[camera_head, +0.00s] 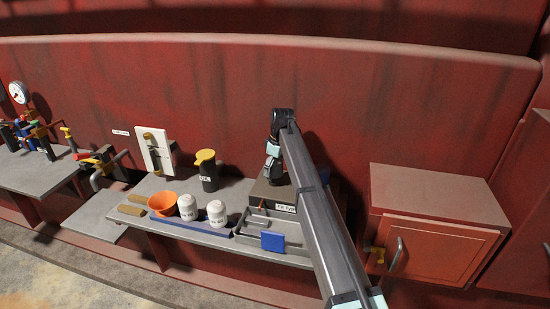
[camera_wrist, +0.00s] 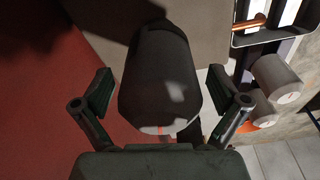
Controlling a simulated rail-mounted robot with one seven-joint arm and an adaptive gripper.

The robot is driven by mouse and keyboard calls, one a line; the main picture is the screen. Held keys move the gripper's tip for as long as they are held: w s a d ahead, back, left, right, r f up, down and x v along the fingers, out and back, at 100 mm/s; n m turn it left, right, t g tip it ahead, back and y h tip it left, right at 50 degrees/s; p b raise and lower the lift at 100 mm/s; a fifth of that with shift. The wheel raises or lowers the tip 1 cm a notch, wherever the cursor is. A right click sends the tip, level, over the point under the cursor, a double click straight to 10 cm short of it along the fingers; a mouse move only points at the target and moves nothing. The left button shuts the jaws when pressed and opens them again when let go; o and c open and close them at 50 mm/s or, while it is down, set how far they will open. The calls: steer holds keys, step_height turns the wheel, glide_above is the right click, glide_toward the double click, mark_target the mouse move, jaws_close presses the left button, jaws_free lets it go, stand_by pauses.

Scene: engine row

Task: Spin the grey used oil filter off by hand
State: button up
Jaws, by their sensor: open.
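A dark grey cylinder, which looks like the used oil filter (camera_wrist: 160,75), fills the middle of the wrist view. My gripper (camera_wrist: 160,90) is open, with one finger on each side of the cylinder and a visible gap on both sides. In the head view my gripper (camera_head: 272,165) is at the labelled dark block (camera_head: 285,208) on the bench, partly behind my arm. The grey filter cannot be made out there. Two white labelled canisters (camera_head: 188,206) stand on the bench to the left, and they also show at the right of the wrist view (camera_wrist: 275,76).
A red wall (camera_head: 210,95) rises close behind. A red cabinet (camera_head: 430,245) stands to the right.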

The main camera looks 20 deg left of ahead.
steer(key=shift+a+f, duration=0.1)
steer(key=shift+f, duration=0.35)
steer(key=shift+s, duration=0.1)
steer(key=c, duration=1.3)
steer(key=shift+n, duration=1.1)
steer(key=o, duration=0.8)
steer(key=shift+s+f+n, duration=0.1)
steer(key=shift+n, duration=0.2)
steer(key=shift+c, duration=0.2)
steer(key=c, duration=0.6)
steer(key=shift+s, duration=0.1)
